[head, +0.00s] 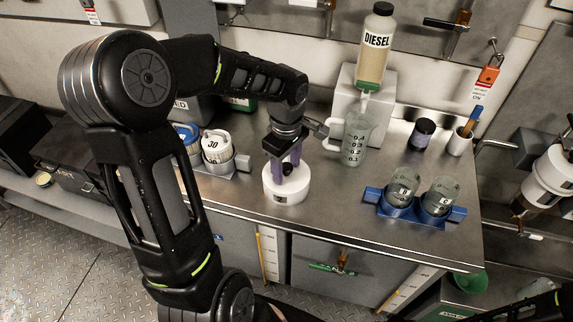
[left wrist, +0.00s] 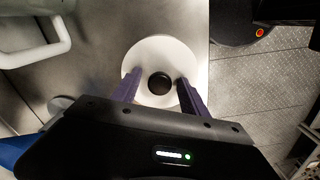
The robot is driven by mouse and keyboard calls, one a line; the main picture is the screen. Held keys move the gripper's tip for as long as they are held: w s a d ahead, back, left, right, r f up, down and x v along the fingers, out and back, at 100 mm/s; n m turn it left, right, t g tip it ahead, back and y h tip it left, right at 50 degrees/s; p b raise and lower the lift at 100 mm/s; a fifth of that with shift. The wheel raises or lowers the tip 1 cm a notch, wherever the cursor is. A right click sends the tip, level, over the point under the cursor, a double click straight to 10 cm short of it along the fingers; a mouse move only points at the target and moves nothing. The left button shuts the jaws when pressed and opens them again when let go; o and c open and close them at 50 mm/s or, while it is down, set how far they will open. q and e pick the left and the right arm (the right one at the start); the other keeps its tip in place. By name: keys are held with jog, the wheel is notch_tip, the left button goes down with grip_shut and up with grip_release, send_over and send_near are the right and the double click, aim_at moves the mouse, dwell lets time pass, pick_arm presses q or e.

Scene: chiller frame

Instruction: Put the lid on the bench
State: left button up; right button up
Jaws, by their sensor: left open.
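The lid (head: 287,196) is a round white piece with a black knob on top. It is at the bench's front edge, left of the middle of the head view. The left wrist view shows the white lid (left wrist: 160,46) and the knob between the open fingers (left wrist: 159,84). My right gripper is out of view.
A clear measuring jug (head: 356,140) stands close to the right of my left gripper. A blue holder (head: 372,195) with two glass beakers stands farther right. A diesel bottle (head: 376,50) is at the back. A metal rack (head: 243,162) with white-topped containers is left. Bare bench lies between lid and beakers.

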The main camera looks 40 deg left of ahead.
pick_arm(q)
jog(key=shift+r, duration=0.1)
notch_tip(320, 180, up, 12)
dwell(0.5)
